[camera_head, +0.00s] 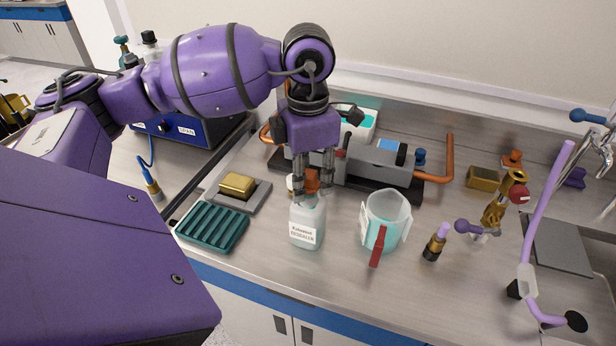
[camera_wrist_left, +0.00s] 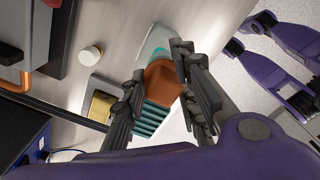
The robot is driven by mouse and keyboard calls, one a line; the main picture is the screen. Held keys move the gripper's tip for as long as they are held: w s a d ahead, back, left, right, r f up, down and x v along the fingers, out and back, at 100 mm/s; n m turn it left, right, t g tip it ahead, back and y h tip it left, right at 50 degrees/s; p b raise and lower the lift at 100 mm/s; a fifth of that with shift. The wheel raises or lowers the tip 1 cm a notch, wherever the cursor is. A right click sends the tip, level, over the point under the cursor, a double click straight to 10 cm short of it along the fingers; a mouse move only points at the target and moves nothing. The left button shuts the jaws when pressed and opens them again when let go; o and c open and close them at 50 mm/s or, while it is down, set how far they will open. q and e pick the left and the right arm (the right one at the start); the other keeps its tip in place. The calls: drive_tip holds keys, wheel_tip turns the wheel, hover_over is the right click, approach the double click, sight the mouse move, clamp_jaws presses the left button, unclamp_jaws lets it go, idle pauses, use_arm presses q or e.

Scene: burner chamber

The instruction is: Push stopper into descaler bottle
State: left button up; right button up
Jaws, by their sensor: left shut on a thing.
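The descaler bottle (camera_head: 307,222), pale and translucent with a white label, stands upright on the bench; part of it shows in the left wrist view (camera_wrist_left: 158,42). My left gripper (camera_head: 313,184) points down over it, shut on the orange-brown stopper (camera_head: 312,178). In the left wrist view the stopper (camera_wrist_left: 162,84) is between the two dark fingers and covers the bottle's mouth from sight. The stopper is at the top of the bottle, in line with the neck; how deep it sits cannot be told.
A teal slotted rack (camera_head: 212,228) and a grey plate with a yellow block (camera_head: 237,185) are left of the bottle. A beaker (camera_head: 386,222) with a red handle stands close to its right. Grey apparatus with copper pipes (camera_head: 434,177) is behind. The bench's front edge is near.

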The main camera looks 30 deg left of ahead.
use_arm(q)
drive_tip(key=shift+f, duration=0.4)
use_arm(e)
drive_tip(key=shift+w+a+f, duration=0.1)
drive_tip(key=shift+f, duration=0.05)
use_arm(q)
drive_tip(key=o, duration=0.9)
drive_tip(key=shift+r, duration=0.15)
wheel_tip(320, 180, up, 12)
drive_tip(key=shift+f, duration=0.1)
